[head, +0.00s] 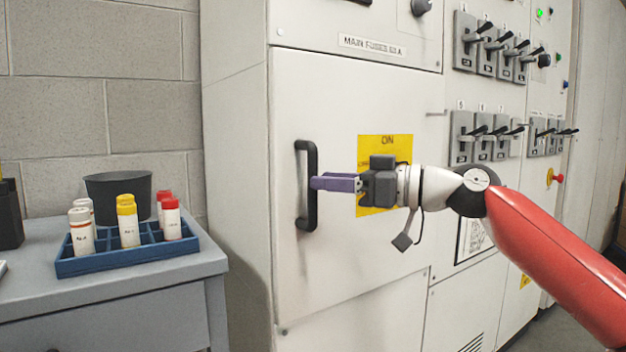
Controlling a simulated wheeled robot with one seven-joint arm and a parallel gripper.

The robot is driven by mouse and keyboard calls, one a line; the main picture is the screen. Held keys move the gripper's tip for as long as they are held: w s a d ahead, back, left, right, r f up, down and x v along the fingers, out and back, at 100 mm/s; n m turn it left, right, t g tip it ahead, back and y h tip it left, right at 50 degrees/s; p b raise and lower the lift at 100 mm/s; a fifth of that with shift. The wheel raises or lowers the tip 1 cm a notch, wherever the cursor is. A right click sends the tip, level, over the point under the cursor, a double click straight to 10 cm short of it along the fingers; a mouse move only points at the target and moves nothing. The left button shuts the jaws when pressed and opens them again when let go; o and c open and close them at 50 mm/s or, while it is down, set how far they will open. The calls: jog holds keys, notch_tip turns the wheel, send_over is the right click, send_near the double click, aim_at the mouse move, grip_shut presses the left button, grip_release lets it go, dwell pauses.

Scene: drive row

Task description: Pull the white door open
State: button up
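The white door (340,270) is a large cabinet panel in the middle of the head view, and it looks closed. It has a black vertical bar handle (308,214) near its left edge and a yellow label partly hidden behind my gripper. My gripper (318,183) has purple fingers that point left, with their tips at the handle's bar, about its middle height. From this angle I cannot tell whether the fingers are around the bar, touching it or just in front of it. The gap between the fingers does not show clearly.
A grey cabinet (120,300) stands at the left with a blue rack (130,262) of several capped bottles and a dark pot (118,192). Switch levers (490,48) stick out of the panels at the right. The floor by the door is mostly out of view.

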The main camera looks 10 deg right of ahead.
aim_at(313, 219)
jog(key=shift+x, duration=1.85)
grip_shut()
